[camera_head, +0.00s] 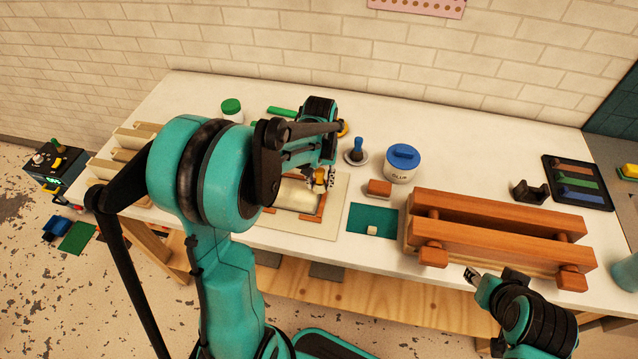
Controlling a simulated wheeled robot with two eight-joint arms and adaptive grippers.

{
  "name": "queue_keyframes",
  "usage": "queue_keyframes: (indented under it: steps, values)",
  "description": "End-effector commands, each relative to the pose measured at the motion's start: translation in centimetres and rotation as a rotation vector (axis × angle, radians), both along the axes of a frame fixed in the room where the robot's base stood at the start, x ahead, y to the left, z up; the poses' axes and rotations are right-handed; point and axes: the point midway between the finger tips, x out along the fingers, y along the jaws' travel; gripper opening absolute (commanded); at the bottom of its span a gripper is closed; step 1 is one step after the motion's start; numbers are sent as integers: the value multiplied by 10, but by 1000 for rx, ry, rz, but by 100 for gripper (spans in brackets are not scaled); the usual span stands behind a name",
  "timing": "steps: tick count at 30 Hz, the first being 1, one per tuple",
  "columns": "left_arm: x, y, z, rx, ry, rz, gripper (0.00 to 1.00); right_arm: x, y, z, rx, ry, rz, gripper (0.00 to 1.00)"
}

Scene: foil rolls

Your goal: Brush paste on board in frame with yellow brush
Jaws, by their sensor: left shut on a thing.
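My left gripper (325,180) reaches over the table and is shut on what looks like the yellow brush (319,189), mostly hidden by the fingers. The pale board (296,196) lies in a brown wooden frame (312,218) on a cream base sheet (337,207). The gripper is just above the board's right part; I cannot tell whether bristles touch it. My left arm hides the left side of the frame. No separate paste layer can be made out. My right gripper (471,274) is in front of the table, small, its opening unclear.
A white pot with blue lid (402,163), a blue-handled tool (357,150) on a dish, a wooden block (378,189) and a green mat (370,215) stand right of the frame. A large wooden clamp (495,225) and a black tray (578,181) are farther right.

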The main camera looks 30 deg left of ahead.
Motion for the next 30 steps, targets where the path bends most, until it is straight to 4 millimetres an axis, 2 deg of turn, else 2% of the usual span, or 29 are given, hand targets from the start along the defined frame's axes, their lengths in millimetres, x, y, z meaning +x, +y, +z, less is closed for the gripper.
queue_keyframes:
  steps: [3, 18, 30]
  values:
    - [2, 0, 14, 0, 0, 0, 1, 0, 0, 11, 0, 0, 0, 40]
    - [8, 0, 56, 0, 0, -3, 1, 0, 0, 41, 0, 0, 0, 40]
    - [8, 0, 57, 0, 0, -4, 1, 0, 0, 42, 0, 0, 0, 40]
